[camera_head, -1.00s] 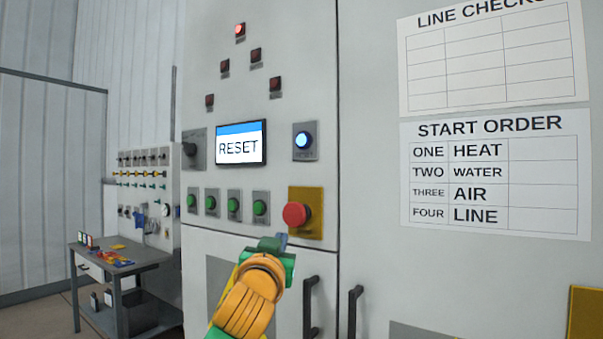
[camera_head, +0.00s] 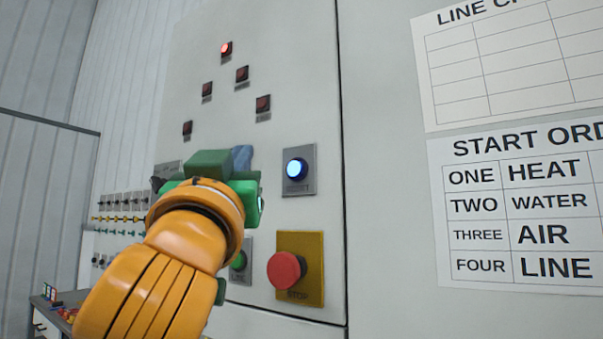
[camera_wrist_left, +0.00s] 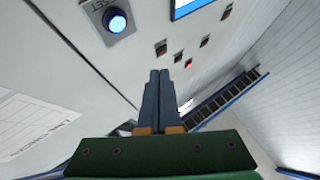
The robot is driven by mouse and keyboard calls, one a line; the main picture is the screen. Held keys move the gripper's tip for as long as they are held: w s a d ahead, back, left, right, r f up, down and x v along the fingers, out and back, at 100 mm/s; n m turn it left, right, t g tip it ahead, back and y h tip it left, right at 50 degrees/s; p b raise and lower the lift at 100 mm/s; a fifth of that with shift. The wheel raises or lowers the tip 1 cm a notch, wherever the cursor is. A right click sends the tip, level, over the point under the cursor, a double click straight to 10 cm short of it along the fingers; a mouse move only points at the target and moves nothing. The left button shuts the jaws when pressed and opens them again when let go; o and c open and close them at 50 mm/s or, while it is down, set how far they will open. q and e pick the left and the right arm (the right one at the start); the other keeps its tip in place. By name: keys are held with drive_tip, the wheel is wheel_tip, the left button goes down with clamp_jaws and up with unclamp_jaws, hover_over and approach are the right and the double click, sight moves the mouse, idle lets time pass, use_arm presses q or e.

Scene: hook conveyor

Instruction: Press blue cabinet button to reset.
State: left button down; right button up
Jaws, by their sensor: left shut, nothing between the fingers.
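The blue button (camera_head: 296,169) is lit and sits on a grey plate on the cabinet front. It also shows at the top left of the left wrist view (camera_wrist_left: 117,22). My left gripper (camera_head: 243,156) is shut and empty, to the left of the blue button in the head view and apart from it. Its closed fingers show in the left wrist view (camera_wrist_left: 158,85). The gripper and arm hide the screen and most green buttons in the head view. My right gripper is not in view.
A red STOP button (camera_head: 286,270) on a yellow plate sits below the blue button. One green button (camera_head: 239,261) shows beside my arm. A red lamp (camera_head: 226,48) glows above several dark ones. Paper charts (camera_head: 520,210) hang at right. A side table (camera_head: 47,318) stands at lower left.

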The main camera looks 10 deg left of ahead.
sight(295, 169)
use_arm(q)
drive_tip(key=shift+w+d+p, duration=0.5)
drive_tip(key=shift+w+p, duration=0.45)
drive_tip(key=shift+w, duration=0.45)
drive_tip(key=shift+w+d+p, duration=0.55)
drive_tip(key=shift+w+p, duration=0.4)
drive_tip(key=shift+w, duration=0.45)
drive_tip(key=shift+w+d+p, duration=0.5)
drive_tip(key=shift+w+p, duration=0.45)
drive_tip(key=shift+w, duration=0.45)
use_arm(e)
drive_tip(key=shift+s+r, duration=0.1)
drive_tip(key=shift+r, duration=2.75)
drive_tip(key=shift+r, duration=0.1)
use_arm(q)
drive_tip(key=shift+w+d, duration=0.15)
drive_tip(key=shift+w, duration=0.2)
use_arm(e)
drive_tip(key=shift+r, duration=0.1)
